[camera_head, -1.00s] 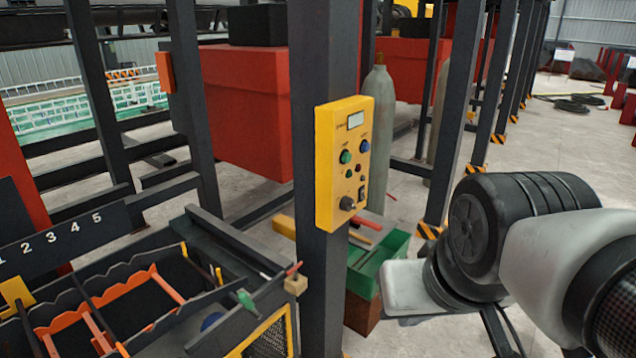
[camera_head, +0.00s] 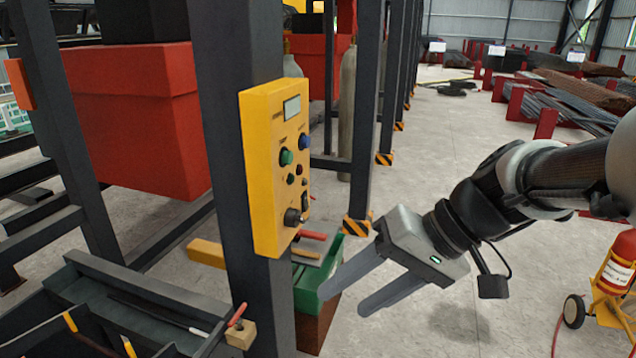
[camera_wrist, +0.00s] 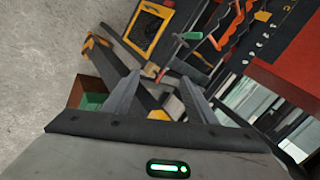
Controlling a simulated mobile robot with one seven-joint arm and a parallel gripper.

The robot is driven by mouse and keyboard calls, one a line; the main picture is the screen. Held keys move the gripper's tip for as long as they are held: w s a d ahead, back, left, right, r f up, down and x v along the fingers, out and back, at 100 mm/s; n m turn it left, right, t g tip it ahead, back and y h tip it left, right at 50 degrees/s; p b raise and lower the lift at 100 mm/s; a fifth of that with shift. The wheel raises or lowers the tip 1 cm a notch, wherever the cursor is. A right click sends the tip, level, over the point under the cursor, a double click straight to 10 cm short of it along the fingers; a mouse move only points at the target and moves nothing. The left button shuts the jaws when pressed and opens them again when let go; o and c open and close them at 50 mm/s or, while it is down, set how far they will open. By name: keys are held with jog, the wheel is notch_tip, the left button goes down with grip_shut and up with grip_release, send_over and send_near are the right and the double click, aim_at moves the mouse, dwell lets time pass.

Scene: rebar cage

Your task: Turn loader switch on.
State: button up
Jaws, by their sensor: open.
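A yellow control box (camera_head: 268,170) is fixed to a dark upright post (camera_head: 235,60) in the head view. Its face has a small display (camera_head: 292,107), a green button (camera_head: 286,157), a blue button (camera_head: 304,141), small red and dark buttons, a black rocker switch (camera_head: 305,201) and a black rotary knob (camera_head: 293,217). Labels are too small to read, so I cannot tell which control is the loader switch. My gripper (camera_head: 341,303) is open and empty, low and to the right of the box, apart from it. Its two fingers also show in the wrist view (camera_wrist: 160,80).
A green tray (camera_head: 312,283) on a brown block lies behind the fingers. A dark tool bin (camera_head: 130,310) stands at lower left. A fire extinguisher (camera_head: 618,265) on a cart stands at right. The floor between is mostly clear.

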jog(key=w+d+f+t+y+b, duration=0.15)
jog(key=w+f+y+b, duration=0.35)
jog(key=w, duration=0.5)
jog(key=t+y+b, duration=0.3)
jog(key=t+y, duration=0.1)
jog(key=t, duration=0.1)
send_near(302, 221)
jog(key=shift+g, duration=0.25)
jog(key=x, duration=0.9)
jog(key=shift+w+a, duration=0.25)
jog(key=shift+w, duration=0.05)
jog(key=c, duration=1)
